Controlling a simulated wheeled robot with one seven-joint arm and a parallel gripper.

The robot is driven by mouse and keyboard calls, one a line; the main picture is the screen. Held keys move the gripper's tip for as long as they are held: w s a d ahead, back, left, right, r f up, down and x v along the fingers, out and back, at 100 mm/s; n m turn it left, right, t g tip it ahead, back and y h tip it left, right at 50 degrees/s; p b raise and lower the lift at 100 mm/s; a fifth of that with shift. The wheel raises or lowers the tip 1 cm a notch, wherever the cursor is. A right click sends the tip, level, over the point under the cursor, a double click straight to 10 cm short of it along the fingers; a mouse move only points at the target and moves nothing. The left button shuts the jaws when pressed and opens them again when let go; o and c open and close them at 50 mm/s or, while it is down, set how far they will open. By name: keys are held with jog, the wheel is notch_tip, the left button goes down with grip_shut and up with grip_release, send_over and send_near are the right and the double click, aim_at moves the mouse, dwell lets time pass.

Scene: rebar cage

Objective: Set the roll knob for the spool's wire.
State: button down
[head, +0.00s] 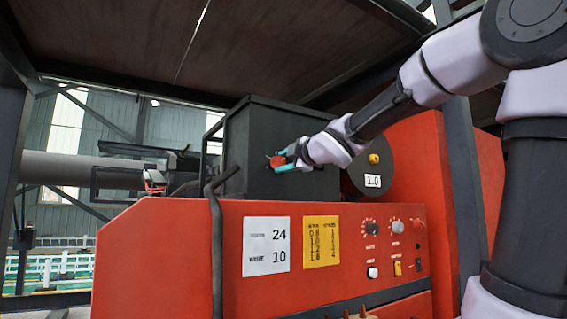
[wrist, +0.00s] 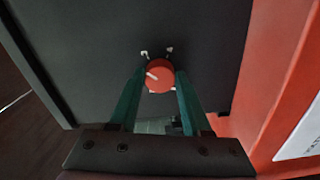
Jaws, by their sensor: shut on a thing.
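The red roll knob (head: 277,161) sits on the side of a dark box (head: 262,130). In the wrist view the knob (wrist: 160,77) lies between the two green fingers of my gripper (wrist: 158,84), which are shut on it. Its white pointer line points up and left in that view. Small white marks show just above the knob, too small to read. The dark spool (head: 359,181) behind my arm has a yellow hub and a white label (head: 373,181) reading 1.0. A yellow chart (head: 321,242) lists sizes against numbers; its 1.0 row seems to read 2.
The red machine (head: 200,255) fills the foreground. A dark bent bar (head: 217,225) stands in front of the box's left side.

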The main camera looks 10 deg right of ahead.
jog(key=n, duration=0.4)
jog(key=shift+n, duration=2.1)
jog(key=shift+c, duration=1.8)
grip_release()
jog(key=v, duration=1)
jog(key=shift+s+d, duration=0.15)
jog(key=shift+s, duration=0.25)
